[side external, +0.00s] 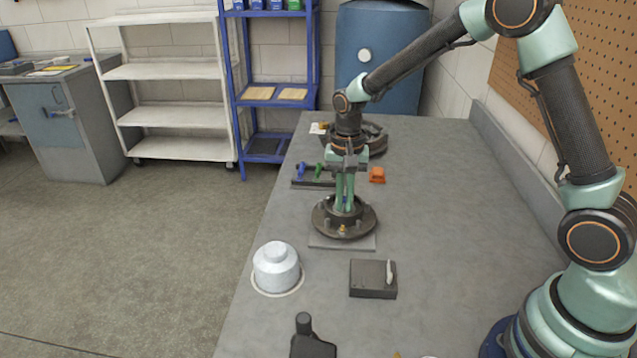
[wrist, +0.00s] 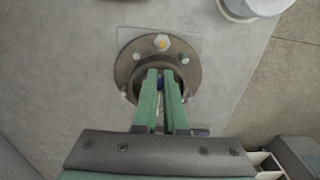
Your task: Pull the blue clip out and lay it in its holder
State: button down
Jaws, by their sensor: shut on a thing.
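My gripper (side external: 344,205) points straight down into the dark round hub (side external: 324,222) on the bench. It also shows in the wrist view (wrist: 161,80), where its green fingers are closed on a small blue clip (wrist: 160,85) at the hub's centre. Most of the clip is hidden by the fingers. I cannot tell whether it is still seated in the hub. A dark rack (side external: 322,183) with a blue and a green piece on it stands just behind the hub; I cannot tell whether it is the clip's holder.
An orange piece (side external: 377,175) lies behind the hub to the right. A white capped container (side external: 276,267) and a dark block with a pale lever (side external: 370,283) stand in front. A dark tool (side external: 311,345) lies nearest.

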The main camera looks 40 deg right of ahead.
jog(key=shift+s+a, duration=0.1)
jog(key=shift+a, duration=0.05)
jog(key=shift+s+a+r, duration=0.2)
jog(key=shift+a+r, duration=0.05)
jog(key=shift+s+a+r, duration=0.1)
jog(key=shift+s+a, duration=0.25)
jog(key=shift+a, duration=0.05)
dwell(0.4)
jog(key=shift+s+a, duration=0.45)
jog(key=shift+s, duration=0.05)
dwell(0.5)
jog(key=shift+s+a, duration=0.2)
jog(key=shift+s, duration=0.05)
jog(key=shift+s+a, duration=0.25)
jog(key=shift+s, duration=0.05)
dwell(0.5)
jog(key=shift+r, duration=0.1)
jog(key=shift+r, duration=1.85)
